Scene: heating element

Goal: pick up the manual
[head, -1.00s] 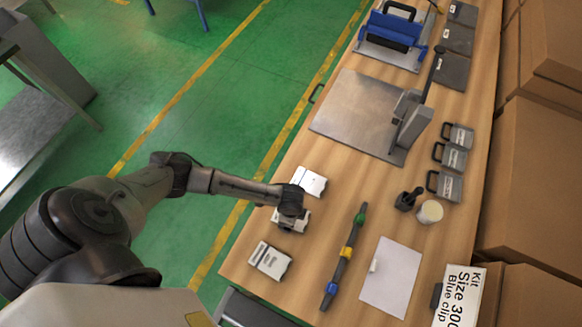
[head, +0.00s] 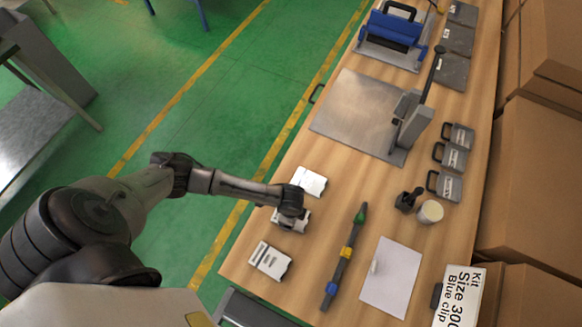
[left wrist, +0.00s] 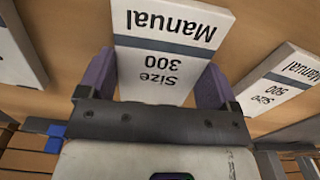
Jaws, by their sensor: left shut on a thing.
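A white manual with a dark stripe, marked "Manual Size 300" (left wrist: 172,28), fills the space between my left gripper's fingers (left wrist: 157,82) in the left wrist view. My left gripper (head: 290,218) is shut on it, and in the head view the wrist hides part of this middle manual (head: 299,226). Whether it is clear of the table cannot be told. A second manual (head: 309,181) lies just beyond it and a third (head: 270,262) lies nearer the table's front end. My right gripper is not in view.
A rod with coloured clips (head: 345,253) and a white sheet (head: 392,275) lie to the right on the wooden table (head: 325,223). A metal plate press (head: 362,112) stands farther back. Cardboard boxes (head: 535,180) line the right side.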

